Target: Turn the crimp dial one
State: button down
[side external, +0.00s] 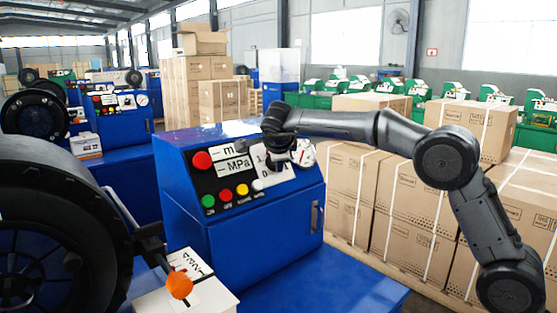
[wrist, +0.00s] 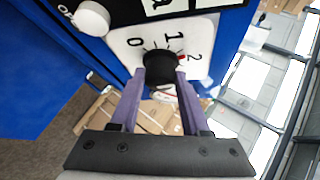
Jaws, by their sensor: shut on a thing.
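The crimp dial is a black round knob (wrist: 159,66) on a white plate (wrist: 120,45) marked 0, 1 and 2, in the wrist view. A red mark shows at the knob's right, close to the 2. My gripper (wrist: 161,78) has its two purple-grey fingers on either side of the knob, shut on it. In the side external view my gripper (side external: 277,158) is against the blue machine's front panel (side external: 205,178) and hides the knob and most of its plate.
A white knob (wrist: 92,18) sits left of the dial plate. The panel also has a red button (side external: 202,161), several small coloured buttons and a gauge (side external: 305,153). A black crimper head (side external: 45,215) stands at left. Stacked cartons (side external: 413,195) stand right of the machine.

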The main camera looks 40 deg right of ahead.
jog(key=shift+d+r+m+g+y, duration=0.15)
jog(key=shift+m+g+y, duration=0.3)
jog(key=shift+m, duration=0.55)
jog(key=shift+c, duration=1.9)
grip_release()
jog(key=v, duration=1.3)
jog(key=shift+a+r, duration=0.25)
jog(key=shift+r, duration=0.05)
jog(key=shift+s, duration=0.1)
